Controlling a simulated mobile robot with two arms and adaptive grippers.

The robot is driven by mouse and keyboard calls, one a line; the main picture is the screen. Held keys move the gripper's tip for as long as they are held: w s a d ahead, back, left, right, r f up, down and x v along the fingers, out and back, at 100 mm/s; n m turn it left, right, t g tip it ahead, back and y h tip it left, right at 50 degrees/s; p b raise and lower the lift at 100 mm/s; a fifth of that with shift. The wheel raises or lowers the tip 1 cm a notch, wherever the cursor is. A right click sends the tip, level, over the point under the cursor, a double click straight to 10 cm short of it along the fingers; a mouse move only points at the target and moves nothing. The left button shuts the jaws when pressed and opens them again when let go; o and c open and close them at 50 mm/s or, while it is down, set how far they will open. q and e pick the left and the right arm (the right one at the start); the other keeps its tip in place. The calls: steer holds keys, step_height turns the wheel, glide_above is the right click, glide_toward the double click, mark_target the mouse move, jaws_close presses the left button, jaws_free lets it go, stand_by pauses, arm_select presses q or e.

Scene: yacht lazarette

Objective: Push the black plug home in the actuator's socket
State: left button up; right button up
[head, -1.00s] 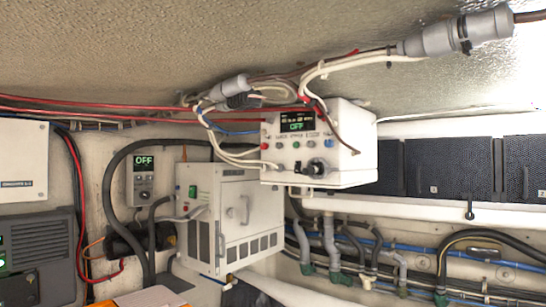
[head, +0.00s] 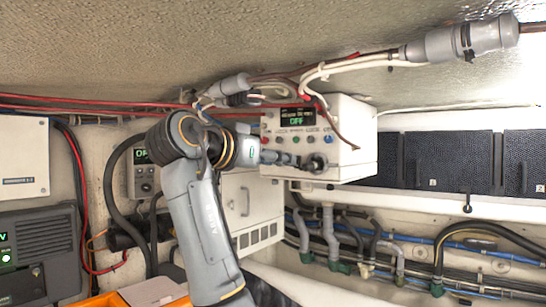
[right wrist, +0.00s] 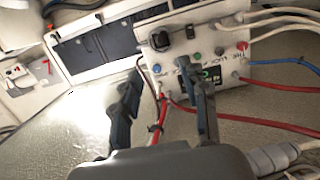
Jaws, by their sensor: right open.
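The actuator is a white box (head: 345,145) under the sloping ceiling, with a display reading OFF and a row of coloured buttons. The black plug (head: 317,163) sits low on its front face. In the right wrist view the box is upside down, and the plug (right wrist: 160,41) shows at the upper left of the face. How deep it sits in the socket I cannot tell. My right gripper (head: 292,159) is in front of the box, left of the plug in the head view. In the wrist view its fingers (right wrist: 162,70) are apart and empty. My left gripper is out of view.
White and red cables (head: 318,98) run above and across the box. A white cabinet (head: 262,208) stands below it, partly behind my arm. Black panels (head: 435,161) lie to the right, with pipes and hoses (head: 345,240) below. The ceiling is close above.

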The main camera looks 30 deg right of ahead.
mark_target(309, 165)
steer(key=p+x, duration=0.6)
steer(key=x, duration=0.6)
steer(key=shift+w+d+r, duration=0.15)
steer(key=shift+w, duration=0.05)
steer(key=shift+x, duration=0.8)
jaws_close()
